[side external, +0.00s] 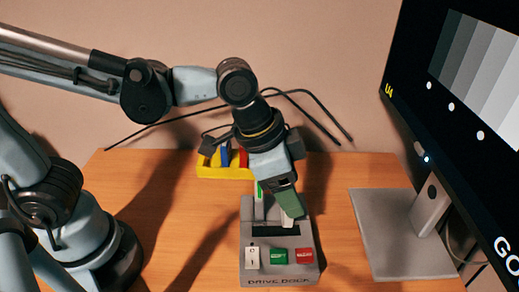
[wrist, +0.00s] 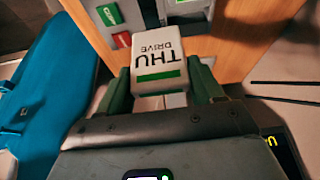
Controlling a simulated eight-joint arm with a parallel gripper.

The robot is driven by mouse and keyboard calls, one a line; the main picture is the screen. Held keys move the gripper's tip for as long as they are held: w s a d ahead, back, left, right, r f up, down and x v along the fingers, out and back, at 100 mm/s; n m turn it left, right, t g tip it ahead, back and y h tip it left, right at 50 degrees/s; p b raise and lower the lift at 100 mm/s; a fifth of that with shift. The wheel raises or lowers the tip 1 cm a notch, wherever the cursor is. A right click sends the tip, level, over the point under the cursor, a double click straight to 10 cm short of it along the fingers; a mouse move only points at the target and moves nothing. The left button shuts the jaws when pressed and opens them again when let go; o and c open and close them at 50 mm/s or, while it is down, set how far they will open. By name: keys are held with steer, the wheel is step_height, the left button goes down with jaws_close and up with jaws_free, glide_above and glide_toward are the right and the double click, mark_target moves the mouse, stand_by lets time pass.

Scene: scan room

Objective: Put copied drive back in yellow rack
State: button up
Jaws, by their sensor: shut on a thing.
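My gripper (side external: 284,205) is over the grey drive dock (side external: 280,274), its fingers pointing down. In the wrist view, my gripper (wrist: 160,88) is shut on a white drive (wrist: 158,54) labelled "THU DRIVE" with a green stripe. In the side view, the fingers partly hide the held drive; a white part (side external: 288,219) shows below them, close to the dock. I cannot tell whether it touches the dock. A white upright piece with green (side external: 259,205) stands left of the fingers. The yellow rack (side external: 225,173) is behind, with a blue and a red item in it, partly hidden by my gripper.
The dock front has a white switch (side external: 252,258), a green button (side external: 279,256) and a red button (side external: 304,256). A large monitor (side external: 455,110) on a grey stand (side external: 390,235) is at right. Black cables run behind. The wooden table is clear left of the dock.

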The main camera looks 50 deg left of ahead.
steer(key=s+d+r, duration=0.3)
steer(key=s+r, duration=0.1)
steer(key=s, duration=0.1)
steer(key=w+a+f+m, duration=0.1)
steer(key=w+a, duration=0.7)
steer(key=a, duration=0.3)
steer(key=w+a+f, duration=0.1)
steer(key=w+a, duration=0.8)
steer(key=a, duration=0.1)
steer(key=shift+s+f, duration=0.15)
steer(key=shift+f, duration=3.7)
steer(key=shift+f, duration=1.05)
steer(key=o, duration=1.3)
steer(key=shift+o, duration=0.5)
step_height(320, 180, up, 7)
